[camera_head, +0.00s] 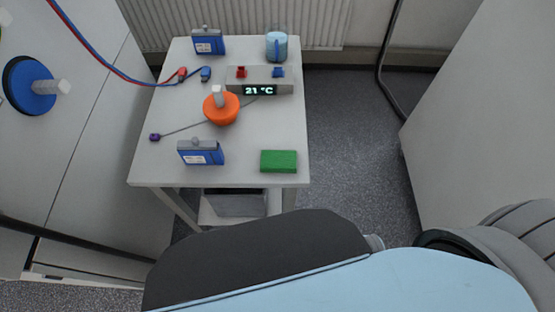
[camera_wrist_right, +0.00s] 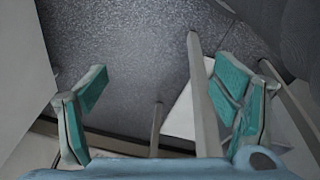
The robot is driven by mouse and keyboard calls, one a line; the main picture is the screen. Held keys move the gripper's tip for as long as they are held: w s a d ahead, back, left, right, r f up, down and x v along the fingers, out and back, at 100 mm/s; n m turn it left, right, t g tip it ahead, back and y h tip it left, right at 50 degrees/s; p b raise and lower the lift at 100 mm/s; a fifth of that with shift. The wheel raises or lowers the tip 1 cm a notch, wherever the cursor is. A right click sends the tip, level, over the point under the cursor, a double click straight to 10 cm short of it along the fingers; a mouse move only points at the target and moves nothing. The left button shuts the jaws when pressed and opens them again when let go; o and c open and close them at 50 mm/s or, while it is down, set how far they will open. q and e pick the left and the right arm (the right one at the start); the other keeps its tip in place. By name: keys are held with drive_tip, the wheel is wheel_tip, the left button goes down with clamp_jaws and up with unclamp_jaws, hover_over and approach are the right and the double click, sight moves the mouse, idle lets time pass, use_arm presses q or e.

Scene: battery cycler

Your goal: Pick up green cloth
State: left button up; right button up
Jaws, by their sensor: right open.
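The green cloth (camera_head: 279,161) is a small folded block lying flat near the front right corner of the white table (camera_head: 150,173). It is not visible in the right wrist view. My right gripper (camera_wrist_right: 165,105) is open and empty in the right wrist view, with its teal finger pads wide apart. Beyond it are table legs (camera_wrist_right: 207,95) and grey floor. In the head view neither gripper can be seen; a blue and black part of my body fills the bottom.
Blue battery packs (camera_head: 200,153) stand at the table's front left and back left (camera_head: 208,41). An orange round object (camera_head: 222,110), a display box reading 21 °C (camera_head: 262,81), a blue cup (camera_head: 277,47) and red and blue cables (camera_head: 115,73) are also there. Cabinets flank the table.

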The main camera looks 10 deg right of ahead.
drive_tip(key=w+a+r+n+t+y, duration=0.15)
drive_tip(key=w+r, duration=0.25)
drive_tip(key=r, duration=0.7)
drive_tip(key=w+a+r+n+h, duration=0.15)
drive_tip(key=w+r, duration=0.25)
drive_tip(key=r, duration=0.6)
drive_tip(key=w+a+r+n+g+y, duration=0.1)
drive_tip(key=w+a+r+n+y, duration=0.3)
drive_tip(key=w, duration=0.5)
drive_tip(key=w+a+r+n+g+y, duration=0.15)
drive_tip(key=w+r+n, duration=0.25)
drive_tip(key=w+n, duration=0.4)
drive_tip(key=shift+m, duration=0.4)
drive_tip(key=x, duration=0.4)
drive_tip(key=b+x, duration=0.1)
drive_tip(key=x, duration=0.4)
drive_tip(key=w+b+x, duration=0.1)
drive_tip(key=x, duration=0.4)
drive_tip(key=shift+a, duration=0.4)
drive_tip(key=shift+r, duration=0.1)
drive_tip(key=c, duration=1.3)
wheel_tip(320, 180, up, 15)
drive_tip(key=p, duration=0.3)
wheel_tip(320, 180, up, 5)
drive_tip(key=p, duration=0.5)
hover_over(279, 160)
drive_tip(key=shift+d+r+b, duration=0.1)
drive_tip(key=shift+d+b, duration=0.2)
